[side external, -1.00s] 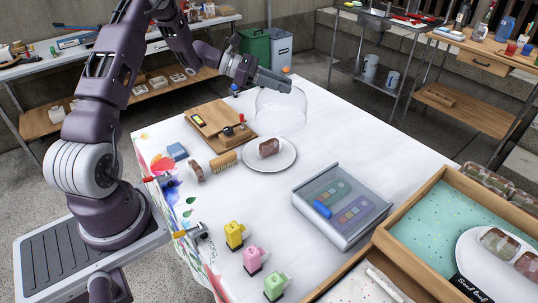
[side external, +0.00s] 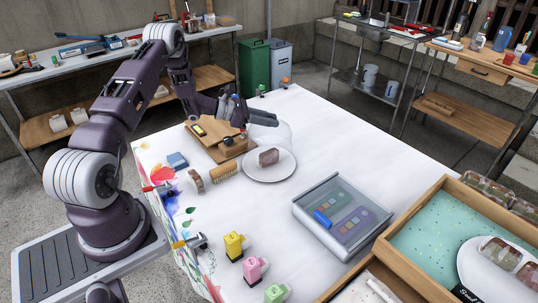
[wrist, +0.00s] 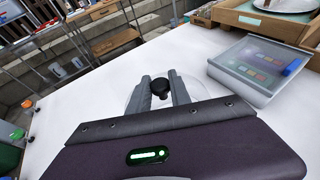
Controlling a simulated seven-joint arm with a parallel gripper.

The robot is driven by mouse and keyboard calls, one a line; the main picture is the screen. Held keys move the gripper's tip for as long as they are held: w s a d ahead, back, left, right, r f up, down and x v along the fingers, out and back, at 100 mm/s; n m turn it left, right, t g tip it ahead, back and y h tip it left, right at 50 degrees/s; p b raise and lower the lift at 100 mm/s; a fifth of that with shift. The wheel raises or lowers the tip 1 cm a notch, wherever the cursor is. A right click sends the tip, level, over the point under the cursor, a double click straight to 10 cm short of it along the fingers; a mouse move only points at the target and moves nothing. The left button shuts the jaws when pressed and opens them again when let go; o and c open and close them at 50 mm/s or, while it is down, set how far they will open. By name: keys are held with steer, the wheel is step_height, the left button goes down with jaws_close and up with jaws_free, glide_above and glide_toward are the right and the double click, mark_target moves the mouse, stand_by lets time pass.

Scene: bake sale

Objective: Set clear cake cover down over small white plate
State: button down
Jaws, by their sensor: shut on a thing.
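In the wrist view the clear dome (wrist: 204,91) shows around the fingers. My gripper (side external: 268,117) is shut on the cover's black knob (wrist: 160,87), seen between the fingertips in the wrist view. I cannot tell whether the rim touches the table. The plate is hidden in the wrist view.
A wooden board (side external: 217,147) with small items lies left of the cover. A brush (side external: 223,172) and another brown piece (side external: 196,181) lie left of the plate. A lidded case (side external: 343,216) is at the right, near a wooden tray (side external: 437,190).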

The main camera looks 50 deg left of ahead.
step_height(320, 180, down, 7)
steer(key=shift+f, duration=0.1)
steer(key=c, duration=1.2)
jaws_free()
steer(key=shift+f, duration=0.1)
